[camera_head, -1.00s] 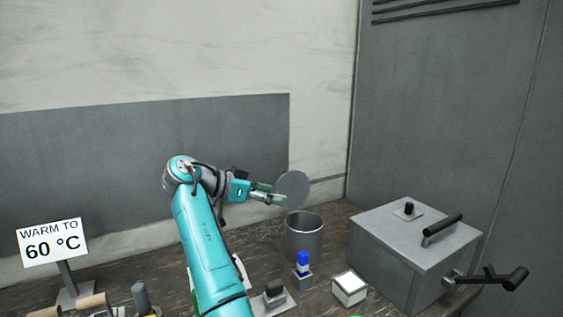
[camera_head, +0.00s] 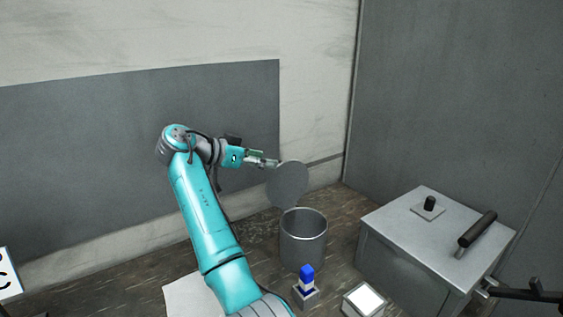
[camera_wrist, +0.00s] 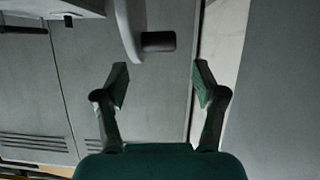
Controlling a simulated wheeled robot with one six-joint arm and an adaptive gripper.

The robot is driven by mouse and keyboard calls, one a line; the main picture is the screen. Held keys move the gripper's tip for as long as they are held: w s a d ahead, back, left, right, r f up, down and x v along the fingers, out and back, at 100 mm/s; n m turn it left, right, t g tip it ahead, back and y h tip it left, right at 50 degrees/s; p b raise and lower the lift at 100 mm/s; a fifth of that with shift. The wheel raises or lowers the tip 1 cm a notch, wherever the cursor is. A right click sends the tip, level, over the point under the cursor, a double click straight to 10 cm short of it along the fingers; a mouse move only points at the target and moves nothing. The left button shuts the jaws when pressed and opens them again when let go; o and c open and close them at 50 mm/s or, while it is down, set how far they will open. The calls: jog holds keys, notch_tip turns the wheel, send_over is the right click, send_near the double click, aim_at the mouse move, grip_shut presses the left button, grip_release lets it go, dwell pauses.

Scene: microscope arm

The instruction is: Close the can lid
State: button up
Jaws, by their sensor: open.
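The can (camera_head: 303,240) is an open grey cylinder standing upright on the dark table. Its round grey lid (camera_head: 289,186) stands up, nearly vertical, at the can's back rim, so the can's mouth is uncovered. My gripper (camera_head: 274,163) is at the lid's upper left edge in the head view; I cannot tell whether it touches. In the wrist view my gripper (camera_wrist: 162,82) is open with nothing between the fingertips. A curved grey edge, which looks like the lid (camera_wrist: 125,25), with a dark knob (camera_wrist: 158,41), lies just beyond the fingertips.
A grey metal box (camera_head: 430,245) with a dark handle (camera_head: 478,229) stands right of the can. A wall lies close behind the can.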

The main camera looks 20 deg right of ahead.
aim_at(284, 181)
jog(key=x, duration=0.6)
jog(key=shift+d+f, duration=0.15)
jog(key=shift+d, duration=0.15)
grip_shut()
